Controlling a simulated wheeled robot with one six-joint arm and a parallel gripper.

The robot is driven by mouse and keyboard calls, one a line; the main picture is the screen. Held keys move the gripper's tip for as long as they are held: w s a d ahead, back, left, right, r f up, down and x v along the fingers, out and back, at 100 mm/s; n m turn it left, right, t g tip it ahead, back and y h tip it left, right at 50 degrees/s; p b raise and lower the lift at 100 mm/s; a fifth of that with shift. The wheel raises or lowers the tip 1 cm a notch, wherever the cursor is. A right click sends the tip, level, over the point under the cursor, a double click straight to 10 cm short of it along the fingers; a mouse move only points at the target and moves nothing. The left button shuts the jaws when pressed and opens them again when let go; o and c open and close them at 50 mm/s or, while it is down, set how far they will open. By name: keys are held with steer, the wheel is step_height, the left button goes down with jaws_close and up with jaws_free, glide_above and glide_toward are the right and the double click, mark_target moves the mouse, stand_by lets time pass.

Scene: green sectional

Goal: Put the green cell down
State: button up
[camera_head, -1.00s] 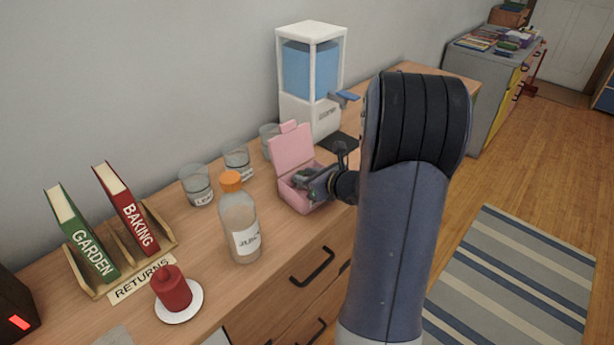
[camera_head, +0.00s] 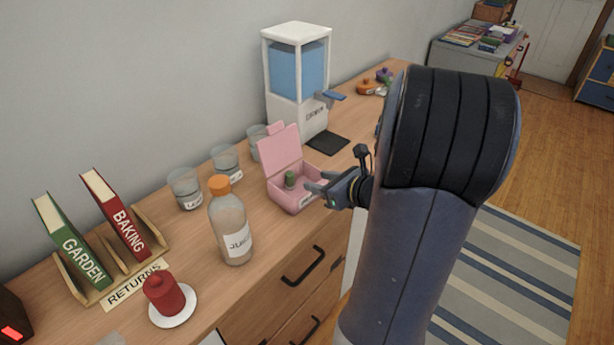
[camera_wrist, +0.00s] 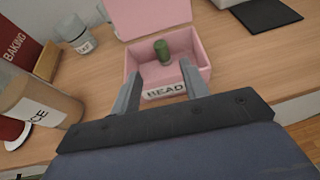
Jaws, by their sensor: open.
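The green cell (camera_head: 290,179) stands upright inside an open pink box (camera_head: 288,205) on the wooden counter. In the wrist view the green cell (camera_wrist: 162,51) is near the middle of the pink box (camera_wrist: 201,59), whose front carries a label reading HEAD. The box's lid is raised at the back. My gripper (camera_head: 318,188) is open and empty at the box's right side in the head view. In the wrist view its two fingers (camera_wrist: 158,88) are spread on the near side of the box, apart from the cell.
A juice bottle (camera_head: 232,232) stands left of the box, with glass jars (camera_head: 185,190) behind. A red candle (camera_head: 165,294) on a white saucer and a book rack (camera_head: 85,290) are further left. A drink dispenser (camera_head: 297,85) and dark mat (camera_head: 328,143) stand behind the box.

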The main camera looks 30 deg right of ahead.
steer(key=shift+v, duration=1.15)
steer(key=shift+c, duration=0.3)
